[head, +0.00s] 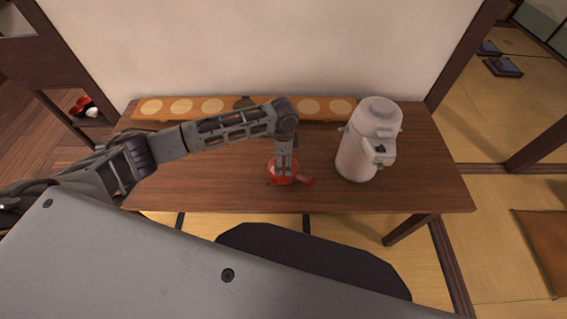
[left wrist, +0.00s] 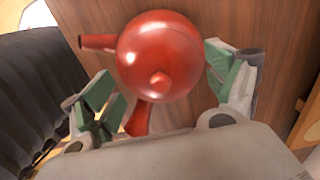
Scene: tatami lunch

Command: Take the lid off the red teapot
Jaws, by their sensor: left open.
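The red teapot (head: 291,174) stands on the wooden table, near its front edge, with its handle pointing right in the head view. In the left wrist view the red teapot (left wrist: 157,62) is seen from above, with its lid knob (left wrist: 159,80) in the middle. My left gripper (head: 284,168) points down right over the teapot. In the left wrist view its green-padded fingers (left wrist: 166,88) are spread on either side of the pot, with nothing held between them. My right gripper is not in view.
A white air pot (head: 358,150) stands on the table (head: 220,180) close to the right of the teapot. A long wooden board with round discs (head: 150,116) lies along the wall at the back. The table's left part is clear.

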